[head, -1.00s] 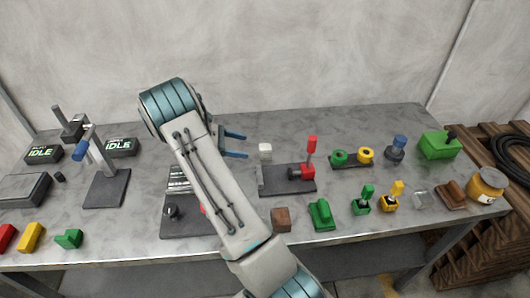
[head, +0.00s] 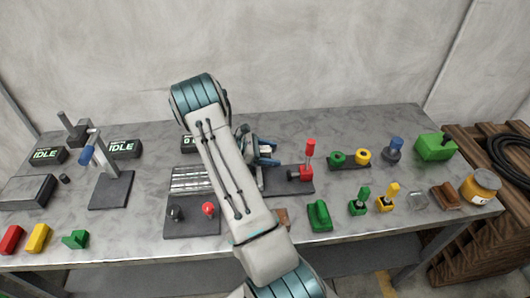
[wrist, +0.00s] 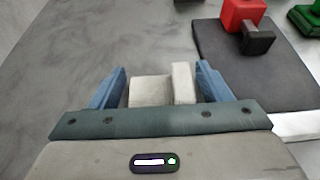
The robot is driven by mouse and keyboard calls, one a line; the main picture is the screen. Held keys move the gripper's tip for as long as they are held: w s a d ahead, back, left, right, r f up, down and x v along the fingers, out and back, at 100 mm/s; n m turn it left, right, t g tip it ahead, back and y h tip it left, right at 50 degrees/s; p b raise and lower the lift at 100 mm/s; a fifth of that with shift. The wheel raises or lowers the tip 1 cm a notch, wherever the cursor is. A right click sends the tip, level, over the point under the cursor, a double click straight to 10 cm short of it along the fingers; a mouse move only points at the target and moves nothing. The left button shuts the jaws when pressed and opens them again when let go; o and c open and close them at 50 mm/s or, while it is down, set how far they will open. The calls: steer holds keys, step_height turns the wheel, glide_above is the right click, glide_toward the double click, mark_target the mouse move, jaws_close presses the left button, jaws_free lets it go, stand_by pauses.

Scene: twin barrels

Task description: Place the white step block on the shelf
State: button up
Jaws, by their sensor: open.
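The white step block (wrist: 150,91) lies on the grey bench top, with its taller step at the right in the wrist view. My gripper (wrist: 162,68) is open, with one blue finger on each side of the block. Small gaps seem to show between the fingers and the block. In the head view, my gripper (head: 271,152) is over the middle of the bench, and only a bit of the block (head: 266,149) shows between the fingers. A dark grey surface under the bench (head: 150,281) may be the shelf; I cannot tell for sure.
A dark plate with a red lever (head: 308,160) stands just right of my gripper. A plate with black and red knobs (head: 190,228) lies left of my arm. Bare bench shows left of the block.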

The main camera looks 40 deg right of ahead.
steer(key=c, duration=1.3)
steer(key=shift+r, duration=0.1)
steer(key=shift+c, duration=0.7)
